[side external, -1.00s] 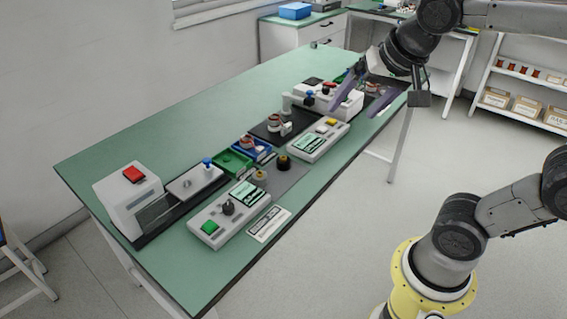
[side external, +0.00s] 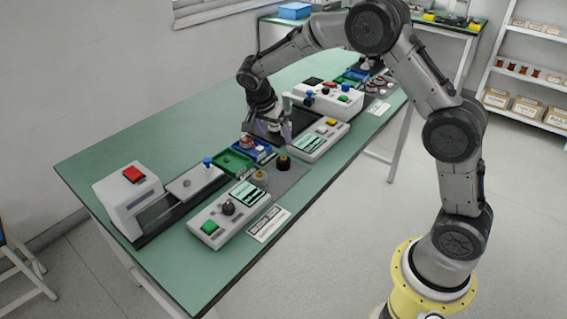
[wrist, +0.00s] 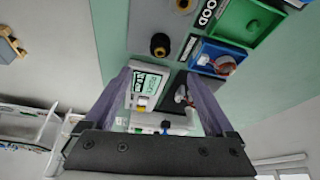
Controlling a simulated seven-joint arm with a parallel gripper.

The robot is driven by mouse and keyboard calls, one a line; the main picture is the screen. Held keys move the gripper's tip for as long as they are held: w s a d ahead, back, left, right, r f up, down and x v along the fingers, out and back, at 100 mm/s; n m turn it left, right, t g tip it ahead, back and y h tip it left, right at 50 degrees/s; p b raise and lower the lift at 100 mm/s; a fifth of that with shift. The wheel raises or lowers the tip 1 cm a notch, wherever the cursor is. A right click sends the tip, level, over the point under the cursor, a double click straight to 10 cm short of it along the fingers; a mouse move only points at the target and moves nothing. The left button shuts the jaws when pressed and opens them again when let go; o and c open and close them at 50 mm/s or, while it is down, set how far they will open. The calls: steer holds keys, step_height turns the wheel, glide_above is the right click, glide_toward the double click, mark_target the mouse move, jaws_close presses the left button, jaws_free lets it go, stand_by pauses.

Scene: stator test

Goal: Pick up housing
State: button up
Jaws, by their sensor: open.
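I cannot tell for sure which part is the housing. A copper-and-white ring part (wrist: 225,65) sits in the blue tray (wrist: 238,56); in the side view the part (side external: 247,142) is small. A dark round part (side external: 283,162) stands on the grey mat (side external: 293,177), beside a brass-coloured part (side external: 260,175); the dark part (wrist: 160,45) also shows in the wrist view. My gripper (side external: 271,128) is open over the black plate (side external: 311,120) behind the blue tray.
A green tray (side external: 232,162) adjoins the blue one. Control boxes with green screens (side external: 325,140) (side external: 218,222) line the near side. A white press-like unit (side external: 128,200) with a red button is at the left end. The far left strip of the green table (side external: 160,135) is clear.

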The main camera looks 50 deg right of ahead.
mark_target(283, 157)
steer(key=x, duration=1.3)
steer(key=shift+f, duration=0.1)
jaws_close()
